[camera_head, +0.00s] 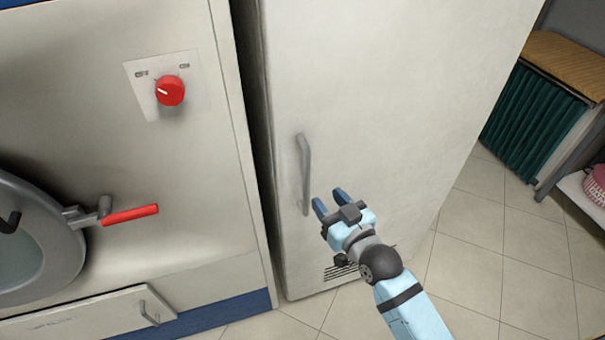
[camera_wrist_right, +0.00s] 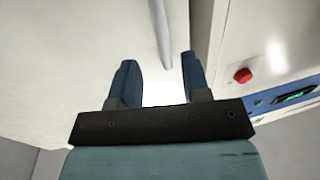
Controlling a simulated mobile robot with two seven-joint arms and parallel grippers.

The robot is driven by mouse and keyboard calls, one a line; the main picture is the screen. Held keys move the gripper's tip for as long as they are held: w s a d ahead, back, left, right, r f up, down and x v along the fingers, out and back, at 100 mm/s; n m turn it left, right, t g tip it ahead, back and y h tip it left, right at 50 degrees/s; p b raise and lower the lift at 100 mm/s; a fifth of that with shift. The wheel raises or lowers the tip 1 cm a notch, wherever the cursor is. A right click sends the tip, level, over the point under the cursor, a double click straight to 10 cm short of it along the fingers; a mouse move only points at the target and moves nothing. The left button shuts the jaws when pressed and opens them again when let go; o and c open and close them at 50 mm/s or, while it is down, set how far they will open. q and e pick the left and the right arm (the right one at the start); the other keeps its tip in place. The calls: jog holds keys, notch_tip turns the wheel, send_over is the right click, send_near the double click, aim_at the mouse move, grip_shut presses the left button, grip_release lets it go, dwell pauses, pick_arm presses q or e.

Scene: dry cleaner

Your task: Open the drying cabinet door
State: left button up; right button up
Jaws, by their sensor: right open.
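The drying cabinet door (camera_head: 390,90) is a tall off-white panel in the middle of the head view, and it looks closed. Its grey vertical bar handle (camera_head: 304,175) is near the left edge of the door. My right gripper (camera_head: 330,200) is open and empty, just right of the handle's lower part. In the right wrist view the two blue fingers (camera_wrist_right: 160,82) are apart, and the handle (camera_wrist_right: 161,35) shows beyond them, nearer the right finger. I cannot tell whether a finger touches it. My left gripper is not in view.
A machine (camera_head: 90,60) with a red knob (camera_head: 170,90), a round glass door and a red lever (camera_head: 131,215) stands close on the left. A shelf with a green curtain (camera_head: 535,120) is at the right. The tiled floor (camera_head: 500,240) between is clear.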

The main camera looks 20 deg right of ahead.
aim_at(309, 178)
jog(key=x, duration=0.9)
jog(key=shift+a+p, duration=0.1)
jog(key=shift+p, duration=0.2)
grip_shut()
